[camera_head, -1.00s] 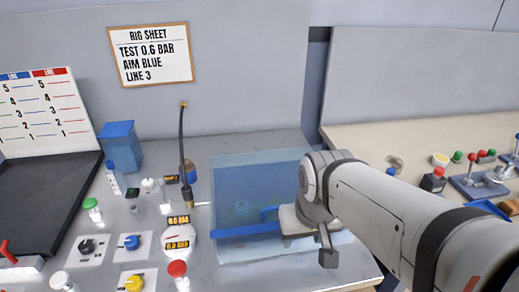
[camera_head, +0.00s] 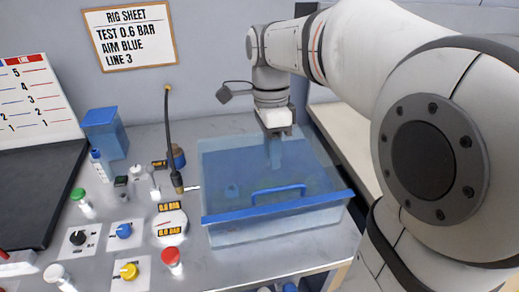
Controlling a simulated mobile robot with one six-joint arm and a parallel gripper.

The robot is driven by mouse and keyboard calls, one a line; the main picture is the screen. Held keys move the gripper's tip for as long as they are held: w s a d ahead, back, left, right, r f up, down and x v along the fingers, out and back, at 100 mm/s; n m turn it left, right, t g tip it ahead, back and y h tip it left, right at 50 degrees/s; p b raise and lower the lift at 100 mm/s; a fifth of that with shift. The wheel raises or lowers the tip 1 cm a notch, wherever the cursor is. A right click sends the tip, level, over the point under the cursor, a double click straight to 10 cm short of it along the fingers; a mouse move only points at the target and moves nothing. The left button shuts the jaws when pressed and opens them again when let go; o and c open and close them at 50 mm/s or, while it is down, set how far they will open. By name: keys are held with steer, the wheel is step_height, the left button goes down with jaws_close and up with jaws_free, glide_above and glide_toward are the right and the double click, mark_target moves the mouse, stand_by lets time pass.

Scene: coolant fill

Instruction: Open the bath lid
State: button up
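The bath (camera_head: 275,232) is a clear bluish box in the middle of the bench. Its see-through lid (camera_head: 235,165) lies across the top and looks closed, with a blue front edge bar and a blue handle (camera_head: 278,191) near the front. My gripper (camera_head: 275,140) points down over the rear part of the bath, well behind the handle and apart from it. A bluish upright shape shows below the gripper; I cannot tell whether it is fingers or something held. The finger opening is not clear.
Left of the bath stand a black hose (camera_head: 172,140), a gauge block with 0.6 and 0.0 bar displays, a red-capped post (camera_head: 172,258) and several knobs. A blue bin (camera_head: 106,133) is at the back left. My arm covers the right side.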

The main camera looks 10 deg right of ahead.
steer(key=f, duration=0.2)
steer(key=s+f, duration=0.1)
steer(key=f, duration=0.4)
steer(key=shift+s+f, duration=0.25)
steer(key=shift+c, duration=0.5)
jaws_close()
